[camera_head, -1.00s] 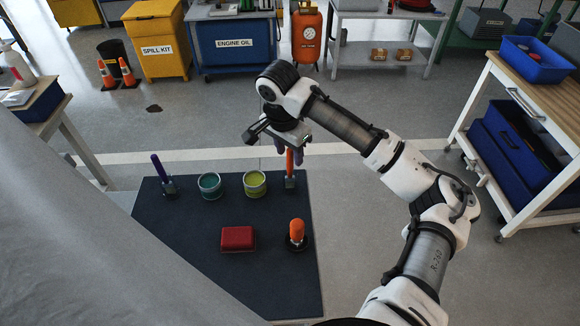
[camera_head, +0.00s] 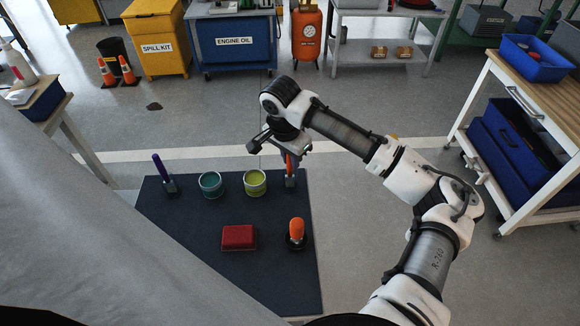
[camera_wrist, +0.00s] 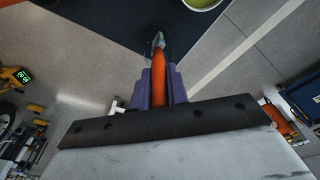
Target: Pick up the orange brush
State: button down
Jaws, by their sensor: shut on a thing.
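The orange brush (camera_head: 289,166) stands upright at the back right of the dark mat (camera_head: 190,235), its lower end at a small dark holder. In the wrist view its orange handle (camera_wrist: 160,82) runs between the purple finger pads of my gripper (camera_wrist: 160,92). The pads press against it from both sides. My gripper (camera_head: 291,158) is shut on the upper handle, seen from the head camera. A grey part and the dark holder (camera_wrist: 158,34) show beyond the handle. I cannot tell whether the brush is clear of the holder.
A yellow-green pot (camera_head: 255,184) and a teal pot (camera_head: 211,186) stand left of the brush. A purple-handled tool (camera_head: 160,170) stands farther left. A red block (camera_head: 238,238) and an orange-topped object (camera_head: 296,231) with a dark base lie nearer. Floor right of the mat is clear.

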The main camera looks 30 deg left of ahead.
notch_tip(320, 180, up, 20)
jog(key=b, duration=0.1)
jog(key=shift+b, duration=0.4)
dwell(0.3)
jog(key=shift+w, duration=0.1)
dwell(0.3)
